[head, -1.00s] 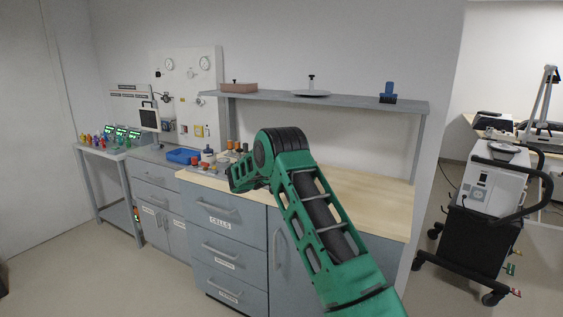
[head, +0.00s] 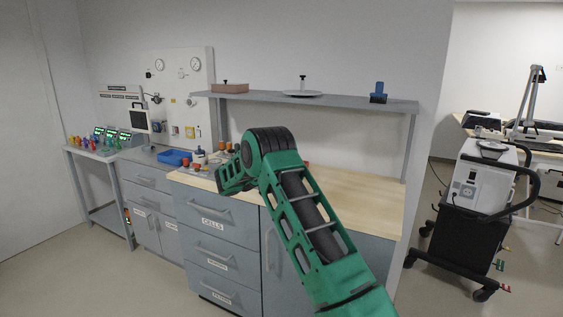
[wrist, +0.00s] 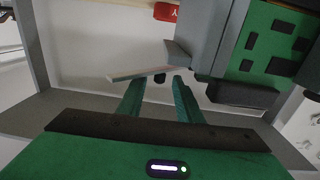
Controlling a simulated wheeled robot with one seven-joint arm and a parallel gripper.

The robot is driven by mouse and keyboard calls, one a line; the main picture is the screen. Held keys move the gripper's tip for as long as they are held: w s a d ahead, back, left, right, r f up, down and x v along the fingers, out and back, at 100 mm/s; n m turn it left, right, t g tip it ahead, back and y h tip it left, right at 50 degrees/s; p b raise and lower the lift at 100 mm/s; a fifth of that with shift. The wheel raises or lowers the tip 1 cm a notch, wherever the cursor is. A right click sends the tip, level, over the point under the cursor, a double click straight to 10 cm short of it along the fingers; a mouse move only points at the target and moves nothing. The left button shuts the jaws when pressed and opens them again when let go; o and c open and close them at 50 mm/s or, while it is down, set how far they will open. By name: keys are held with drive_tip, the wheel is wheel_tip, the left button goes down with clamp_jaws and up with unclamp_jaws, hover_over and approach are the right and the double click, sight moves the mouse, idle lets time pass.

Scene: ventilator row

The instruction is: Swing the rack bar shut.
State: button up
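In the wrist view my gripper (wrist: 157,84) has its two green fingers apart, with a gap between them. A pale, thin flat bar (wrist: 138,74) lies across the view at the fingertips, running to a grey block on the right. It looks like the rack bar, but I cannot tell for sure. I cannot tell whether the fingers touch it. A small dark piece shows between the fingertips. I cannot make out the bar there.
In the wrist view a green panel with dark slots (wrist: 275,42) is close on the right, and a red object (wrist: 166,11) is at the top. In the head view a wooden counter (head: 350,195) stands under a grey shelf (head: 345,103). A wheeled machine (head: 482,185) stands right.

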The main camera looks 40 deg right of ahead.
drive_tip(key=v, duration=0.9)
drive_tip(key=shift+a, duration=0.3)
